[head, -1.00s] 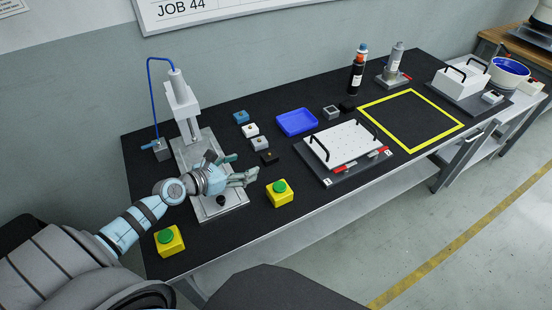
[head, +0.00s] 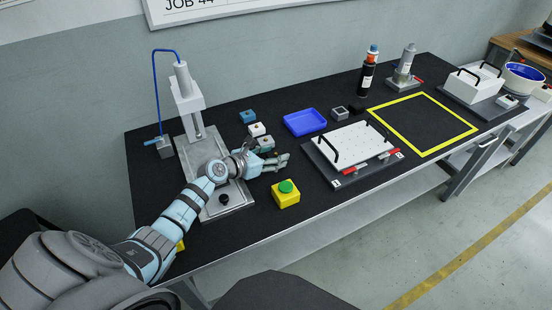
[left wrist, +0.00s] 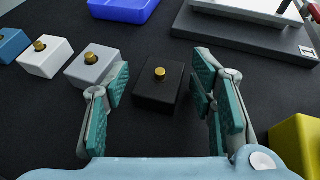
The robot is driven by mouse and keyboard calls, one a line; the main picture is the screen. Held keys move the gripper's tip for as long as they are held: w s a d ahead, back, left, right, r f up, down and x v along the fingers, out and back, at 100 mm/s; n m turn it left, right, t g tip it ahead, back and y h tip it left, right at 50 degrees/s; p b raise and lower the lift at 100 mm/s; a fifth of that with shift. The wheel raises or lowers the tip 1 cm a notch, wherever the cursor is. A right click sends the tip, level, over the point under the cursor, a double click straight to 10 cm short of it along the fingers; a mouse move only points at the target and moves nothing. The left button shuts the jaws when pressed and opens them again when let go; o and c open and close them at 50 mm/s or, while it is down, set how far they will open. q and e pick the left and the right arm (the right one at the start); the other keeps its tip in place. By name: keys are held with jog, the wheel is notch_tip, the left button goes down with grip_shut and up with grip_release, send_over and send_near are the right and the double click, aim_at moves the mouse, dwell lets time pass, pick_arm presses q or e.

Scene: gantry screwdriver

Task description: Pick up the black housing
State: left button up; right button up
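The black housing (left wrist: 160,88) is a small dark block with a brass knob on top. In the left wrist view it sits on the dark table mat between the teal-padded fingers of my left gripper (left wrist: 162,82), with gaps on both sides. My left gripper is open and holds nothing. In the head view my left gripper (head: 274,155) is low over the mat, and its fingers largely hide the housing. My right gripper is not in view.
White (head: 257,129), grey (left wrist: 93,66) and blue (head: 247,116) housings stand in a row beside it. A yellow button box (head: 286,194) is close on the near side. A blue tray (head: 304,123) and a white plate fixture (head: 350,144) lie to the right. The press (head: 187,97) stands behind left.

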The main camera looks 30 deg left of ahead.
pick_arm(q)
jog(key=c, duration=0.9)
jog(key=shift+r, duration=0.1)
